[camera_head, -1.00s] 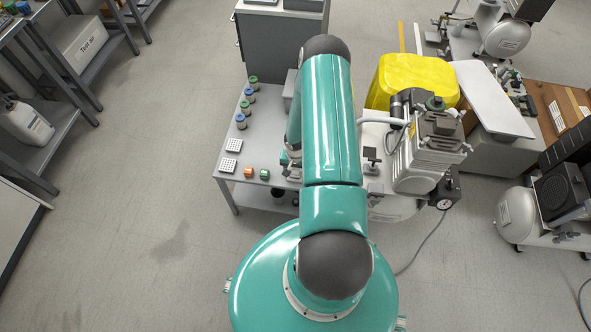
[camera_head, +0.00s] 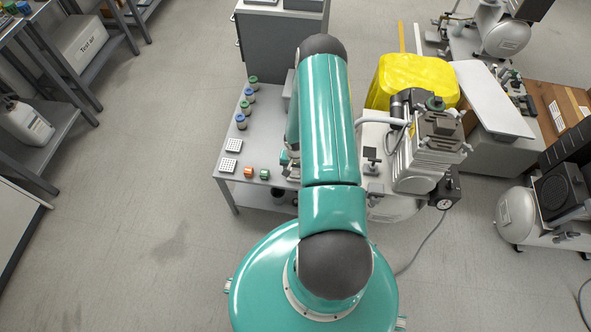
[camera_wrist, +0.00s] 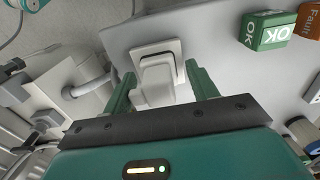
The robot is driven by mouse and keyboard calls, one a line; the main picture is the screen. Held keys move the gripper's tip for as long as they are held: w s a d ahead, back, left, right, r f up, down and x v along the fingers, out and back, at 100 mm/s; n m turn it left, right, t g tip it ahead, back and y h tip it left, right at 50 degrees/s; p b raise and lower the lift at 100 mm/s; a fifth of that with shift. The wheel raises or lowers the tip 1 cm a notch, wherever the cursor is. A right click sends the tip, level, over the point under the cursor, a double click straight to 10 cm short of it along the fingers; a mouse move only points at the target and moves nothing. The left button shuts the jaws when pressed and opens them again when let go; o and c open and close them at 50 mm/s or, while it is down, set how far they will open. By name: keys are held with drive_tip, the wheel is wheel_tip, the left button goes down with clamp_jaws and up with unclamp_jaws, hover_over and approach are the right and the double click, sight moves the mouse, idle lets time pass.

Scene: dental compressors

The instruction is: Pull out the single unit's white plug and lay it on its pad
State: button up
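In the wrist view a white plug-like block (camera_wrist: 154,84) stands at a square pale plate with a dark edge (camera_wrist: 172,46). I cannot tell whether this plate is a socket or a pad. My gripper (camera_wrist: 160,71) has its two green fingers apart, one on each side of the white block. Narrow gaps seem to show beside the block, so it does not look clamped. In the head view my arm hides the plug and most of my gripper. The single compressor unit (camera_head: 433,150) stands just right of my arm.
A green OK block (camera_wrist: 268,31) and an orange Fault block (camera_wrist: 309,20) lie near my gripper. The grey bench (camera_head: 205,0) is not fully visible behind my arm. A yellow bin (camera_head: 415,78) is behind the compressor.

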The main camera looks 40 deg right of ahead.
clamp_jaws()
drive_tip(key=shift+r, duration=3.05)
